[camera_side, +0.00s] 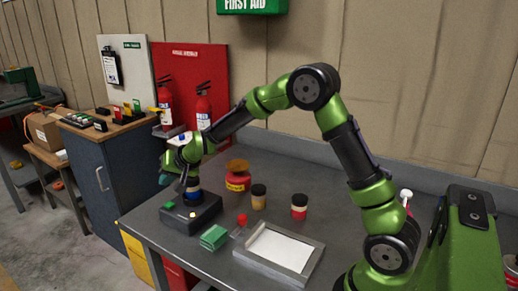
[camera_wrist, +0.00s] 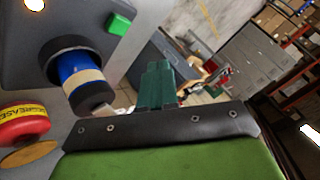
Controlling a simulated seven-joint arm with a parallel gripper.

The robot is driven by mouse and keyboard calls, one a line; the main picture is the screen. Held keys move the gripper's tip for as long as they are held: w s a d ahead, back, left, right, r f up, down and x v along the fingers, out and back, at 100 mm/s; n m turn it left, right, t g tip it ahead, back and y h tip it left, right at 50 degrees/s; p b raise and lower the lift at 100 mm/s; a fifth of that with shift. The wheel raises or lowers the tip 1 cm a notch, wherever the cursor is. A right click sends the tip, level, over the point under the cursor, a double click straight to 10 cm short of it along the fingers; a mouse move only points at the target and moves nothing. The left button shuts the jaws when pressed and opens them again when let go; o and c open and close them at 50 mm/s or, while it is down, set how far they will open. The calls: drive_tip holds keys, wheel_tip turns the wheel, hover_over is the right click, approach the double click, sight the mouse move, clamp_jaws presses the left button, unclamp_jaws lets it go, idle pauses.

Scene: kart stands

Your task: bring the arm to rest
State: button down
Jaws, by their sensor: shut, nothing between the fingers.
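My gripper (camera_side: 167,170) is at the left end of my arm in the side view. It is above and just left of a dark box (camera_side: 206,216) with a green and a yellow button. My teal fingers also show in the wrist view (camera_wrist: 156,80), together and with nothing between them. A blue, cream and black cylinder (camera_wrist: 78,78) stands in the dark box, close beside my gripper; in the side view its blue part (camera_side: 193,184) shows just below my wrist.
A blue cabinet (camera_side: 101,185) stands left of the bench.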

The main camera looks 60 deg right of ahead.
drive_tip(key=shift+s+a+f, duration=0.1)
drive_tip(key=shift+f, duration=0.05)
drive_tip(key=s, duration=0.1)
drive_tip(key=s+f+g, duration=0.1)
drive_tip(key=s, duration=0.1)
drive_tip(key=s+a+g, duration=0.1)
drive_tip(key=shift+s+f+n, duration=0.15)
drive_tip(key=shift+f+n, duration=0.1)
drive_tip(key=shift+n, duration=0.05)
drive_tip(key=s+r+n, duration=0.1)
drive_tip(key=s+r, duration=0.3)
drive_tip(key=s, duration=0.6)
drive_tip(key=s+a+r+n, duration=0.1)
drive_tip(key=s+r, duration=0.4)
drive_tip(key=s, duration=0.5)
drive_tip(key=s+a+r+n+y, duration=0.1)
drive_tip(key=s+r, duration=0.3)
drive_tip(key=s, duration=0.6)
drive_tip(key=shift+s+a+r, duration=0.2)
drive_tip(key=shift+s, duration=0.1)
idle(0.8)
